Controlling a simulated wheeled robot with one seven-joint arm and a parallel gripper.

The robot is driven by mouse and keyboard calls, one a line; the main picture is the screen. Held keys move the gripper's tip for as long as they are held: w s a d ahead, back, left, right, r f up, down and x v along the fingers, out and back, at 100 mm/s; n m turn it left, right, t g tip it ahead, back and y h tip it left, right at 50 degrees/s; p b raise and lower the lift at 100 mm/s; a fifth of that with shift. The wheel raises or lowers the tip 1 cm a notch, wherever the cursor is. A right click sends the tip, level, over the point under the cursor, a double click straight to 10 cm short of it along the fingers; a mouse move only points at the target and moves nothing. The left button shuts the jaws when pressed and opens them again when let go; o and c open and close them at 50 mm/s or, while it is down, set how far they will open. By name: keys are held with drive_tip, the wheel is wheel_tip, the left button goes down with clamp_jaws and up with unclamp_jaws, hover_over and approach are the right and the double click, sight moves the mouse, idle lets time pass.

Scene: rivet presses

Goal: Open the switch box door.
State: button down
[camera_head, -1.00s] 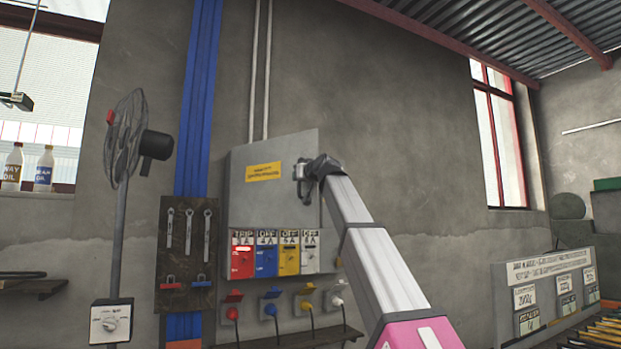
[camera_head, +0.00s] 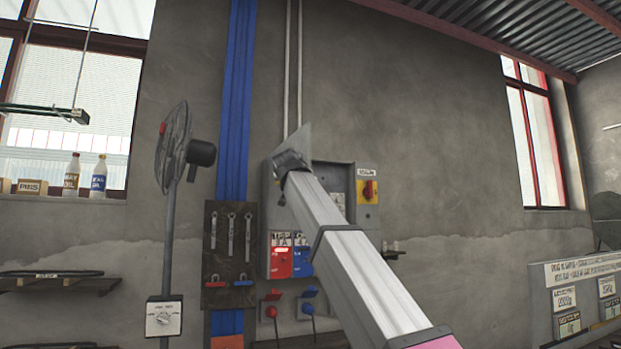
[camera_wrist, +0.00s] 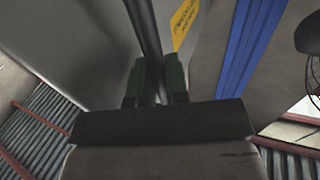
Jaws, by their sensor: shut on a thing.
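The grey switch box (camera_head: 340,172) is on the wall in the head view, and its inside shows. Its door stands swung out to the left. A grey corner of the door (camera_head: 301,140) shows above my gripper (camera_head: 290,163). In the wrist view, the door's yellow label (camera_wrist: 185,22) lies just right of my gripper (camera_wrist: 158,75). The fingers are shut on the door at a dark strip; whether this is its edge or a handle I cannot tell.
A red rotary switch on a yellow plate (camera_head: 368,190) sits at the box's right. Red and blue switches (camera_head: 281,262) sit below. A tool board (camera_head: 230,253) and a fan (camera_head: 175,150) stand left.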

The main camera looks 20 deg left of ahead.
drive_tip(key=s+a+m+h, duration=0.2)
drive_tip(key=s+a+h, duration=0.1)
drive_tip(key=a, duration=0.5)
drive_tip(key=s+a+m+h, duration=0.3)
drive_tip(key=a+h, duration=0.2)
drive_tip(key=a, duration=0.3)
drive_tip(key=shift+s+a+t, duration=0.3)
drive_tip(key=shift+s+a, duration=0.1)
drive_tip(key=c, duration=1.1)
unclamp_jaws()
drive_tip(key=shift+c, duration=0.2)
drive_tip(key=s+a, duration=0.1)
drive_tip(key=s, duration=0.9)
drive_tip(key=shift+s+a, duration=0.3)
